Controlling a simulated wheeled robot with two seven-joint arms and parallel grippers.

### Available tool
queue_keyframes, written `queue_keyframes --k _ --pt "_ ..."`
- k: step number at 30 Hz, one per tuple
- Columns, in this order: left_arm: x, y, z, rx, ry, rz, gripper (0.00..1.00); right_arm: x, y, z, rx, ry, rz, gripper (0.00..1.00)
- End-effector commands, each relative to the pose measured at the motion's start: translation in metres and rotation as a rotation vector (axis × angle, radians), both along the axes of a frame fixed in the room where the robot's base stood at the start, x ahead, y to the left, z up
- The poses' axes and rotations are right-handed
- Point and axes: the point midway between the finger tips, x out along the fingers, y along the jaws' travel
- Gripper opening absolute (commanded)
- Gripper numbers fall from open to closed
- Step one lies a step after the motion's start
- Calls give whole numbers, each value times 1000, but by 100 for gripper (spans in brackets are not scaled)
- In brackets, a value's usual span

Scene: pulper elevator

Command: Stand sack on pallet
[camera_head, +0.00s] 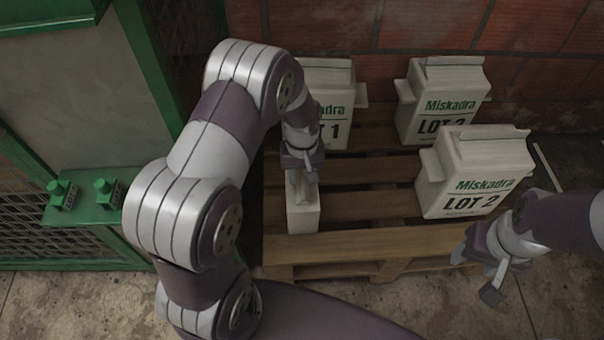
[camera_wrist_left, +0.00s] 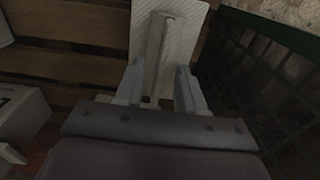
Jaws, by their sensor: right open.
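A white sack (camera_head: 303,208) is upright at the front left of the wooden pallet (camera_head: 345,243). Its narrow side faces the head camera; whether its base touches the boards is unclear. My left gripper (camera_head: 300,165) is over its top. In the left wrist view, the sack's raised top seam (camera_wrist_left: 158,50) lies between the two fingers of the left gripper (camera_wrist_left: 160,85). I cannot tell whether they press on it. My right gripper (camera_head: 478,275) is open and empty, in front of the pallet's right corner.
A LOT 1 sack (camera_head: 335,80) stands at the back left, partly behind my arm. Two LOT 2 sacks (camera_head: 442,105) (camera_head: 478,175) stand on the right. A green-framed mesh machine (camera_head: 95,185) is left, a brick wall (camera_head: 410,25) behind. Mid-front slats are bare.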

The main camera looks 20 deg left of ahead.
Motion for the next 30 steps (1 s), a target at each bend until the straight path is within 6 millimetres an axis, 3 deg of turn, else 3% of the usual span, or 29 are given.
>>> queue_keyframes --k 3,9,17,20,24,27,30 --pt "1 0 39 0 -4 0 39 0 0 23 0 -1 0 55" --pt "1 0 89 0 -3 0 39 0 0 45 0 -1 0 55" --pt "-7 -2 124 1 -13 -39 39 0 0 52 0 0 0 55" --pt "-34 -9 148 3 -43 -156 39 0 0 52 0 0 0 55" --pt "-86 -16 173 12 -91 -340 39 0 0 51 0 0 0 55" --pt "-116 -18 179 19 -111 -429 39 0 0 51 0 0 0 55" --pt "-129 -19 181 23 -120 -469 39 0 0 51 0 0 0 55"
